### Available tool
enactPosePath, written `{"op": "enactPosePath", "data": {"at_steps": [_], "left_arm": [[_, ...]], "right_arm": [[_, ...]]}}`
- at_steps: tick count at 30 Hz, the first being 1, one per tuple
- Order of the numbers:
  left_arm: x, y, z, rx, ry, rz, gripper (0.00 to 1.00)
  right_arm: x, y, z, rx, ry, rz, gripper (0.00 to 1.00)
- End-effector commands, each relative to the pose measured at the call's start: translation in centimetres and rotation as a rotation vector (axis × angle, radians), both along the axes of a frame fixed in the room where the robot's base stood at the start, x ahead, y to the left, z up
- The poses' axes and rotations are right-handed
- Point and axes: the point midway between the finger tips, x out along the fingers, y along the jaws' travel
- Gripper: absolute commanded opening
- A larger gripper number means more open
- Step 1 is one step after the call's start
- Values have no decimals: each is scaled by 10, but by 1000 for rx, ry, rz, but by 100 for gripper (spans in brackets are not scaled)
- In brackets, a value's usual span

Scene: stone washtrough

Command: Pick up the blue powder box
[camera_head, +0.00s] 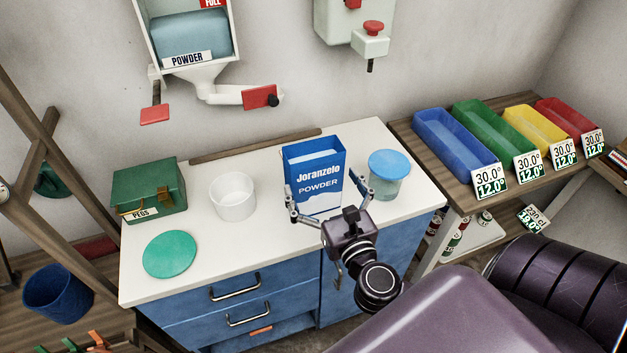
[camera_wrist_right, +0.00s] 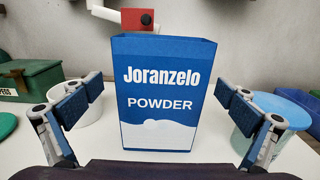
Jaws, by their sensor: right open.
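The blue powder box (camera_head: 315,176) stands upright on the white counter top, its label reading "Joranzelo POWDER". It also fills the middle of the right wrist view (camera_wrist_right: 162,92), and its top looks open. My right gripper (camera_head: 330,190) is open in front of the box, with one finger towards each side of it. In the right wrist view the fingers (camera_wrist_right: 158,105) are spread wider than the box, and a gap shows on both sides. The box rests on the counter. My left gripper is not in view.
A clear tub with a blue lid (camera_head: 389,174) stands close to the box's right. A white bowl (camera_head: 233,197), a green pegs box (camera_head: 148,190) and a green disc (camera_head: 169,254) are to the left. A powder dispenser (camera_head: 193,45) hangs above. Coloured bins (camera_head: 455,147) stand right.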

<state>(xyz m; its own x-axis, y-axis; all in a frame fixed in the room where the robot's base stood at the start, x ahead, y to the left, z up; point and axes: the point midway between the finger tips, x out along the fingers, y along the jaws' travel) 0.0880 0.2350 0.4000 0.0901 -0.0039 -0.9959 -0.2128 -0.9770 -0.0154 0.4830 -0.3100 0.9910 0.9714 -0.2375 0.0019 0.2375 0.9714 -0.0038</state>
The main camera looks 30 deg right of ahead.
Motion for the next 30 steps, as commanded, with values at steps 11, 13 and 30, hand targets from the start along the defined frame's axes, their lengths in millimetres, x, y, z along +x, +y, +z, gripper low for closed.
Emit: {"op": "enactPosePath", "data": {"at_steps": [11,13,30], "left_arm": [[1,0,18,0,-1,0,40],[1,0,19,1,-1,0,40],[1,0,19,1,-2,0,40]], "right_arm": [[44,-13,1,2,0,-2,100],[49,-15,1,2,0,-1,100],[52,-15,-1,4,1,-2,70]]}}
